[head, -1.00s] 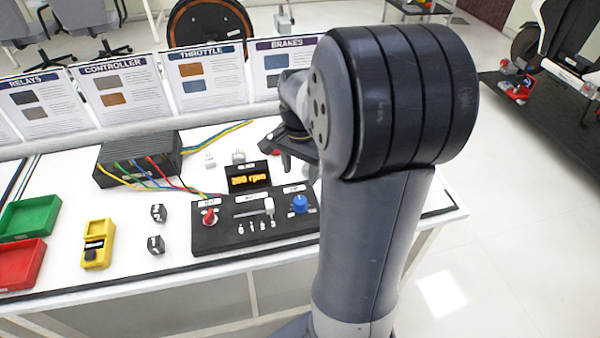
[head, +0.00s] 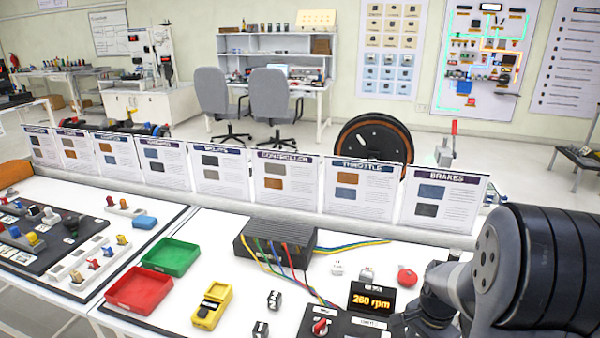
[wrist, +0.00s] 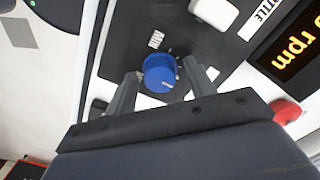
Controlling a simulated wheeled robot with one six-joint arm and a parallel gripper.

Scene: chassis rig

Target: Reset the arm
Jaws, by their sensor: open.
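My arm (head: 540,270) fills the lower right of the head view. My gripper (wrist: 160,76) shows in the wrist view with its two fingers apart, one on each side of a blue knob (wrist: 160,72). The fingers look clear of the knob, but I cannot tell how high they are above it. Nothing is held between them. The knob sits on a dark control panel, whose left part (head: 345,328) shows at the bottom of the head view. The gripper's fingers and the blue knob are not visible in the head view.
An orange display (head: 371,299) reads 260 rpm. A red knob (head: 320,326) and a round red part (head: 407,277) are near it. A black box with wires (head: 276,243), a yellow meter (head: 212,306), and green (head: 171,257) and red (head: 140,290) trays lie left. Standing cards (head: 360,195) line the back.

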